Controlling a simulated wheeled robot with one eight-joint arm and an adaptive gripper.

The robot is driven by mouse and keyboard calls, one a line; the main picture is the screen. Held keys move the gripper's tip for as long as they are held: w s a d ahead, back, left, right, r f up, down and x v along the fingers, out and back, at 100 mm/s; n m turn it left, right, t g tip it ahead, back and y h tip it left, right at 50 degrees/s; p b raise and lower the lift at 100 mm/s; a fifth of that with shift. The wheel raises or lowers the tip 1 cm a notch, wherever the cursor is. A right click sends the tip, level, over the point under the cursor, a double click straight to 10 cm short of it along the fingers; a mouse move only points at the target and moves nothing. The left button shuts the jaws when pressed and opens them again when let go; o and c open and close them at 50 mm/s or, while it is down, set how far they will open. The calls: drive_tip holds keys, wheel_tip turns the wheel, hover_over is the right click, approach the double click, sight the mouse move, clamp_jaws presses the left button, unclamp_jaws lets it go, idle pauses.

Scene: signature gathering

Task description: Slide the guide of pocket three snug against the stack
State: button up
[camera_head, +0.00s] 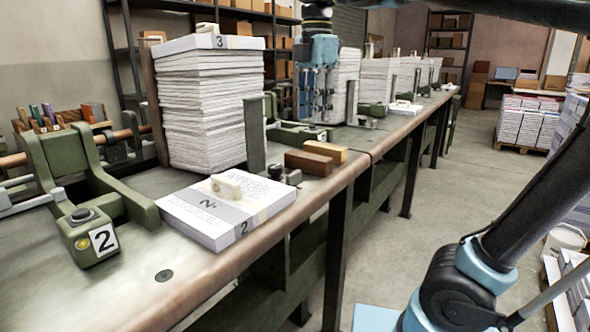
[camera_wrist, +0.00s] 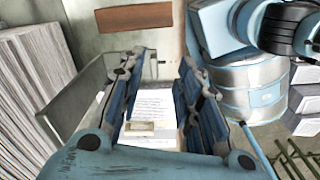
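A tall stack of white sheets (camera_head: 210,105) with a "3" on its top sheet stands on the bench in the head view. A dark green upright plate (camera_head: 254,134), which looks like its guide, stands at the stack's right; a narrow gap seems to show between them. My gripper (camera_head: 314,118) hangs fingers down over the bench, beyond and right of this stack. In the wrist view my gripper (camera_wrist: 160,75) has its fingers apart, with nothing visible held between them. Behind them lies a flat paper bundle (camera_wrist: 155,105) with a beige block. A grey plate (camera_wrist: 76,103) stands beside a stack at left.
A flat bundle marked "2" (camera_head: 228,208) with a pale block lies before the stack. Two wooden blocks (camera_head: 309,163) lie near the bench edge. A green unit labelled "2" (camera_head: 90,235) is at left. More stacks (camera_head: 376,80) stand farther along. The aisle floor (camera_head: 470,190) is clear.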

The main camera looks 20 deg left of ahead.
sight(294, 172)
drive_tip(key=s+a+r+n, duration=0.3)
drive_tip(key=s+a, duration=0.1)
drive_tip(key=f, duration=1.6)
drive_tip(key=shift+s+d+f, duration=0.15)
drive_tip(key=shift+d+f, duration=0.05)
drive_tip(key=shift+f, duration=0.2)
clamp_jaws()
